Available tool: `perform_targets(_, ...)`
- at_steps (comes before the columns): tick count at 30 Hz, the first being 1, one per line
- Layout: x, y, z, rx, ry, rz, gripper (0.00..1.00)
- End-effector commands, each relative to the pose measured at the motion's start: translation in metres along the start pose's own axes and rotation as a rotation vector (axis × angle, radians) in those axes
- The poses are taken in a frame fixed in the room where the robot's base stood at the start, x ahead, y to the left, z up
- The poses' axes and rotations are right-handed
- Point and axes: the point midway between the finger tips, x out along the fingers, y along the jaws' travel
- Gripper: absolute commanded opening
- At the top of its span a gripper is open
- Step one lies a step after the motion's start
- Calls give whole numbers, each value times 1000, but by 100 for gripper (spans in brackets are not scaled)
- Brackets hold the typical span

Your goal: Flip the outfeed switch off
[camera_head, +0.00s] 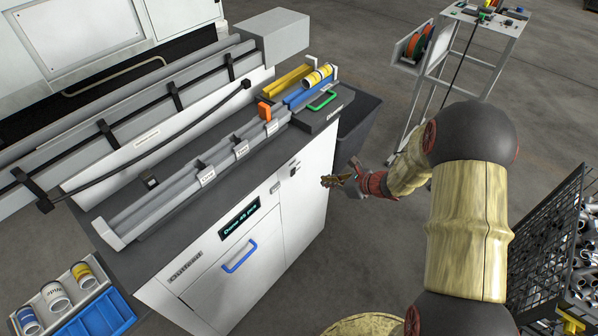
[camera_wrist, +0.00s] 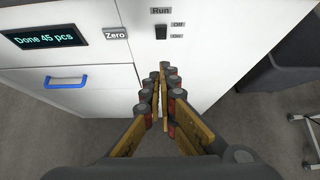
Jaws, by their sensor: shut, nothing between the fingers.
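The outfeed switch is a small black rocker (camera_wrist: 161,32) on the white cabinet front, under a "Run" label (camera_wrist: 160,11). An "Off" label (camera_wrist: 178,24) sits beside its upper part and an "On" label (camera_wrist: 177,36) beside its lower part. I cannot tell which way the rocker is tipped. The switch also shows small in the head view (camera_head: 293,171). My gripper (camera_wrist: 164,68) is shut and empty, its fingertips just below the switch in the wrist view. In the head view my gripper (camera_head: 327,181) is in front of the cabinet, apparently clear of it.
A "Zero" button (camera_wrist: 115,33) and a display reading "Done 45 pcs" (camera_wrist: 44,36) are left of the switch. A blue handle (camera_wrist: 67,81) juts from the cabinet front. A dark bin (camera_head: 357,125) stands beside the cabinet; a black mesh cage (camera_head: 541,245) stands at right.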

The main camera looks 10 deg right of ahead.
Motion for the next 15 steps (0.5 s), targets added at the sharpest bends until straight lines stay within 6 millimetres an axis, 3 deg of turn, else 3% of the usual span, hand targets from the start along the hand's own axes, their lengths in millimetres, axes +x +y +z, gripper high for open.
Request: perform_targets(15,5,2,-1,23,3,5,0)
